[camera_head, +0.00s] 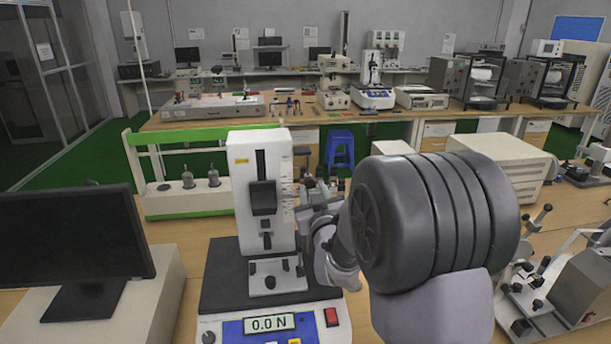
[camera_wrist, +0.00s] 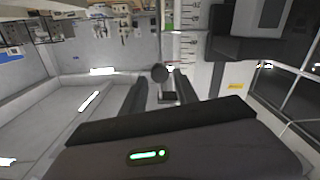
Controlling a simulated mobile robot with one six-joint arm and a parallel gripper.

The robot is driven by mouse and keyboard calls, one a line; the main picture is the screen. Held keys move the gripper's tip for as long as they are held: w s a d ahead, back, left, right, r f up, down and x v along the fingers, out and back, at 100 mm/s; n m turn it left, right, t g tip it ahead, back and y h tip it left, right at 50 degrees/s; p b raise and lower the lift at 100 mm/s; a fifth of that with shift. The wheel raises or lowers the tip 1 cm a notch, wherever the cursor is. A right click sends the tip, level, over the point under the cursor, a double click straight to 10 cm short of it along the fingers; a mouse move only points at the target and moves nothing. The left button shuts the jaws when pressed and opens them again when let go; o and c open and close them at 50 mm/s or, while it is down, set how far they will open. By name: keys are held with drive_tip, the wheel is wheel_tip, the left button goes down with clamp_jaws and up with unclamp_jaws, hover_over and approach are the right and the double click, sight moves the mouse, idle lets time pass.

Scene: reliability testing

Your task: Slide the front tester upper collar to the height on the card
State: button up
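The front tester (camera_head: 243,190) is a white column on a dark base, with a display reading 0.0 N. Its upper collar appears to be the black block (camera_head: 263,198) on the column's slot, about mid-height. The dark block also shows at upper right in the wrist view (camera_wrist: 240,47). A marked scale (camera_head: 287,204) runs along the column's right edge. My gripper (camera_head: 319,196) is just right of the column, partly hidden by my arm. In the wrist view its dark fingers (camera_wrist: 176,95) stand apart, with a round dark knob (camera_wrist: 160,73) beyond the gap. Contact is unclear. I cannot identify the height card.
A black monitor (camera_head: 70,238) stands at left. A green-and-white frame (camera_head: 180,205) is behind the tester. Metal fixtures (camera_head: 560,285) fill the right side. A blue stool (camera_head: 339,147) and a bench (camera_head: 225,121) with instruments are farther back.

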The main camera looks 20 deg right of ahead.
sight(308, 175)
drive_tip(key=w, duration=0.3)
drive_tip(key=w+d, duration=0.1)
drive_tip(key=w, duration=0.2)
drive_tip(key=shift+w+d, duration=0.15)
drive_tip(key=shift+w, duration=0.25)
drive_tip(key=shift+c, duration=0.5)
clamp_jaws()
idle(0.5)
